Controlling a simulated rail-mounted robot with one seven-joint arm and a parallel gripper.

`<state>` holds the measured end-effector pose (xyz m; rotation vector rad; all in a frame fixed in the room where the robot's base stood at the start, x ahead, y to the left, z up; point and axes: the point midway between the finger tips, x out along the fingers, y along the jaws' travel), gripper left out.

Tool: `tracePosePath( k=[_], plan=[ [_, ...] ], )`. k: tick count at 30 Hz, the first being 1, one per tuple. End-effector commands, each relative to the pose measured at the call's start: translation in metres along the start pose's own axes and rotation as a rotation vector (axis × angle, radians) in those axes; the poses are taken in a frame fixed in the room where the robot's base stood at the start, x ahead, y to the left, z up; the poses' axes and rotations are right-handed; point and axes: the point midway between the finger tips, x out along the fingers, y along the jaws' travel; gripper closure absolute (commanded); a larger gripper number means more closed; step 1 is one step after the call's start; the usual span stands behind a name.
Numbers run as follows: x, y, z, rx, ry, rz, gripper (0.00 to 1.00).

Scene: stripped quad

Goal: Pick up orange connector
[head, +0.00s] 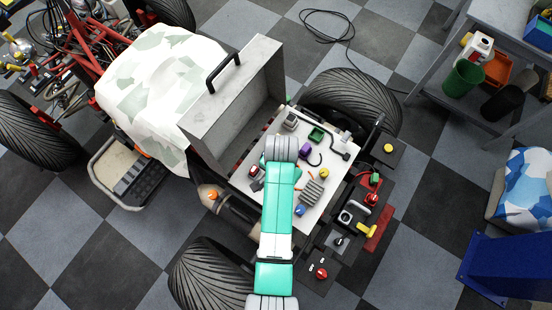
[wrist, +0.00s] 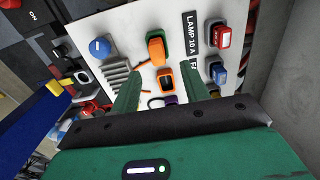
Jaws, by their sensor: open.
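The orange connector (wrist: 166,78) is on the white panel (wrist: 128,22) in the wrist view, a small orange housing with a dark opening. My gripper (wrist: 161,77) is open, with one green finger on each side of the connector. I cannot tell whether the fingers touch it or how far above the panel they are.
A raised metal lid (head: 240,100) stands beside the panel.

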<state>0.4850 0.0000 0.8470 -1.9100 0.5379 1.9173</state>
Motion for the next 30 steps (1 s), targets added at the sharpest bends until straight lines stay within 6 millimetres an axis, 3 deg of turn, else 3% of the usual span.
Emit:
tracePosePath(
  k=[3, 7, 15, 23, 30],
  plan=[
    [0.017, 0.000, 0.000, -0.001, 0.000, 0.000, 0.55],
    [0.023, 0.001, 0.001, -0.001, 0.001, -0.001, 0.55],
    [0.067, 0.004, 0.005, -0.001, 0.001, -0.001, 0.55],
    [0.070, 0.004, 0.005, -0.001, 0.003, -0.002, 0.55],
    [0.070, 0.004, 0.005, -0.001, 0.003, -0.002, 0.98]
  ],
)
